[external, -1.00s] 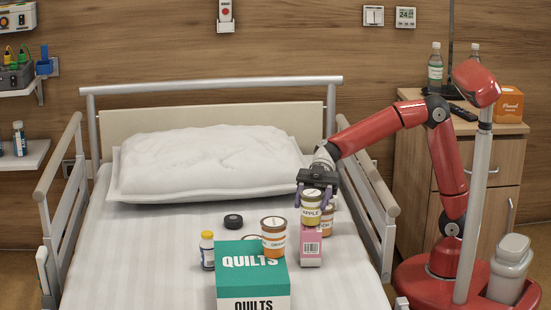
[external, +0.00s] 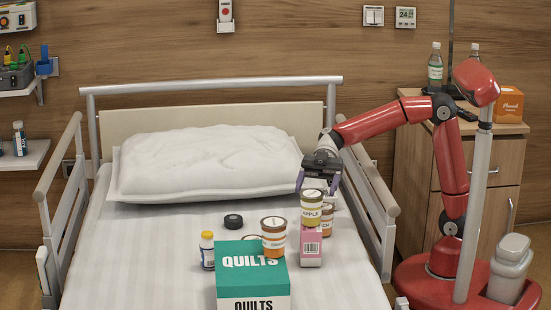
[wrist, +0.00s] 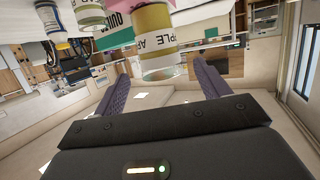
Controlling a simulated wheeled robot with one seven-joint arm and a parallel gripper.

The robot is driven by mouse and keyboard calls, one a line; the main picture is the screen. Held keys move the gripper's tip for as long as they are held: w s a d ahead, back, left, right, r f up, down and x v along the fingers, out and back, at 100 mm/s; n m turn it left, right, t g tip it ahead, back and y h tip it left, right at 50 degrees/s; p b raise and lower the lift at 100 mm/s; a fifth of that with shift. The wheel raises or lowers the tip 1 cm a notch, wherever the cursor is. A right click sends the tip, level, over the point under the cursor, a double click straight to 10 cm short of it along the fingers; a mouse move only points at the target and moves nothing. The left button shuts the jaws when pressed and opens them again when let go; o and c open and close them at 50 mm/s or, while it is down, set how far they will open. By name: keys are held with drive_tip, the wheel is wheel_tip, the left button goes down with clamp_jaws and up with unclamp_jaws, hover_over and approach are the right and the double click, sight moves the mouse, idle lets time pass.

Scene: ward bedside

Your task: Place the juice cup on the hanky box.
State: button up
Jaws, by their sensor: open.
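A juice cup labelled APPLE (external: 311,211), yellow with a pale lid, stands upright on a small pink box (external: 311,252) with a barcode, which may be the hanky box. My gripper (external: 318,186) is open and empty just above and behind this cup. In the wrist view the APPLE cup (wrist: 154,30) shows beyond the spread fingers (wrist: 158,75), not held. An orange-labelled cup (external: 273,243) stands at the green QUILTS box (external: 230,257). Another orange-labelled cup (external: 327,221) is partly hidden behind the APPLE cup and pink box.
A white bottle with a yellow cap (external: 207,252) and a dark round puck (external: 233,221) are on the bed left of the boxes. A pillow (external: 205,163) lies at the head. Bed rails (external: 367,197) stand close on the right. The left mattress is clear.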

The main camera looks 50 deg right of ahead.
drive_tip(key=v, duration=0.6)
drive_tip(key=shift+d+r, duration=0.1)
